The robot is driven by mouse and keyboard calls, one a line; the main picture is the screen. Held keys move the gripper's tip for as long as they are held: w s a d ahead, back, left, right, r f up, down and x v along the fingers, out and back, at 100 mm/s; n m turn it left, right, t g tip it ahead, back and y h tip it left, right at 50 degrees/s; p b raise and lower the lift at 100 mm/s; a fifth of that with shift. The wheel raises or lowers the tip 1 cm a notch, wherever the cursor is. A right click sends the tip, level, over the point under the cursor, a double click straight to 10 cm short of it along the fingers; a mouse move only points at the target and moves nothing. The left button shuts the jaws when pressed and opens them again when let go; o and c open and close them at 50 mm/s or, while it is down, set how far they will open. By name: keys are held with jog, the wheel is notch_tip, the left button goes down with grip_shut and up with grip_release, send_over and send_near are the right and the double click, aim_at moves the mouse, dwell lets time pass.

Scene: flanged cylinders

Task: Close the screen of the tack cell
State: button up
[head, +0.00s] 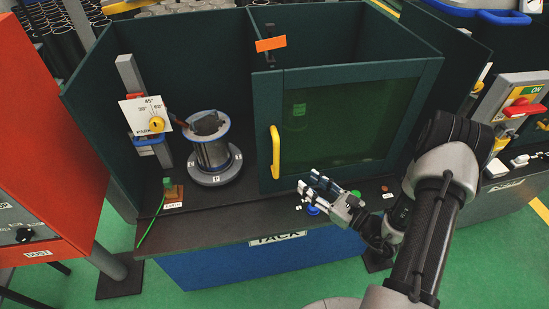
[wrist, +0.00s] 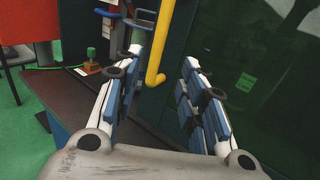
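The tack cell is a dark green booth on a blue base (head: 250,272) marked TACK. Its framed screen (head: 350,120), with a dark tinted window, covers the right half of the front; the left half is open. A yellow handle (head: 275,152) stands upright on the screen's left edge. My gripper (head: 308,180) is open and empty, in front of the screen, low and right of the handle. In the wrist view the handle (wrist: 157,50) shows beyond and between the spread fingertips (wrist: 162,60); I see no contact.
In the open half, a flanged cylinder (head: 209,140) stands on a round turntable (head: 216,170). A dial plate (head: 147,115) and a small green-topped block (head: 173,192) with a green cable are left of it. Buttons line the ledge.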

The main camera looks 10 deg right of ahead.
aim_at(276, 160)
jog(key=b+x, duration=0.1)
jog(key=x, duration=1.3)
jog(key=shift+w+a, duration=0.25)
jog(key=shift+w, duration=0.05)
jog(key=shift+c, duration=0.4)
grip_shut()
